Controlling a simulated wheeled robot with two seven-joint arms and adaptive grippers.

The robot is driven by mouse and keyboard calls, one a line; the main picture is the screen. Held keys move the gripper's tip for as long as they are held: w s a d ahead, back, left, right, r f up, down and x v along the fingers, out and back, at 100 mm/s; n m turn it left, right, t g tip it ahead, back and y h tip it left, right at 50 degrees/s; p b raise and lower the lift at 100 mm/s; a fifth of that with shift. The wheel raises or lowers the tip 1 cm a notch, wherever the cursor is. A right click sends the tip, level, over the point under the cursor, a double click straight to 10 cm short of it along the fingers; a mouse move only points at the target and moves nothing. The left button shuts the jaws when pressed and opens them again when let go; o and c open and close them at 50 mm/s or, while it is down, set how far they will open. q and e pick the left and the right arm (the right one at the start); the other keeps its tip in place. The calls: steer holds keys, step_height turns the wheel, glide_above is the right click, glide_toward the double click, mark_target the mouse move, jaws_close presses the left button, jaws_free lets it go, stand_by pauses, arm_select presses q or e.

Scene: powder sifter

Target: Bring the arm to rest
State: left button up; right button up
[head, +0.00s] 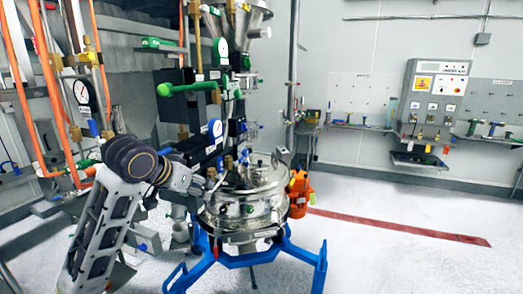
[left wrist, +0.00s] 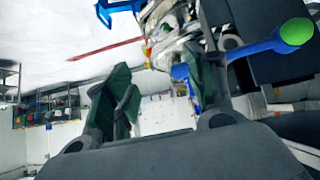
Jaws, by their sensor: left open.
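My left arm (head: 105,220) comes in from the lower left of the head view and bends at a dark elbow joint. Its far end reaches toward the steel sifter (head: 245,195), and my left gripper (head: 207,184) is small and hard to make out there. In the left wrist view, my left gripper (left wrist: 155,66) has its two dark fingers apart. I see nothing held between them. The steel and blue sifter parts show beyond the fingers, and whether they touch cannot be told. My right gripper is not in view.
The sifter stands on a blue frame (head: 318,268). Orange pipes (head: 45,80), gauges and a green-handled valve (head: 190,88) crowd the left and middle. An orange motor (head: 300,192) is at the sifter's right. A control box (head: 433,100) hangs on the back wall. The white floor (head: 420,265) at right is clear.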

arm_select(q)
steer(key=s+f+g, duration=0.1)
steer(key=s+f, duration=0.3)
steer(key=f, duration=1)
steer(key=s+a+f+n+g+y, duration=0.1)
steer(key=s+a+f+g+y, duration=0.1)
steer(key=s+f, duration=1)
steer(key=s+a+f+n+g+y, duration=0.1)
steer(key=s+a+f+g, duration=0.1)
steer(key=s+f, duration=0.95)
steer(key=s+f+g+b, duration=0.1)
steer(key=s+f+g, duration=0.15)
steer(key=f, duration=3.35)
steer(key=s+a+f, duration=0.2)
steer(key=s+f, duration=0.8)
steer(key=s, duration=0.1)
steer(key=s+a+f+b, duration=0.1)
steer(key=s+a+f, duration=0.1)
steer(key=s+f, duration=0.8)
steer(key=shift+s+a+m+y, duration=0.15)
steer(key=shift+s+m+y, duration=0.15)
steer(key=shift+s, duration=0.5)
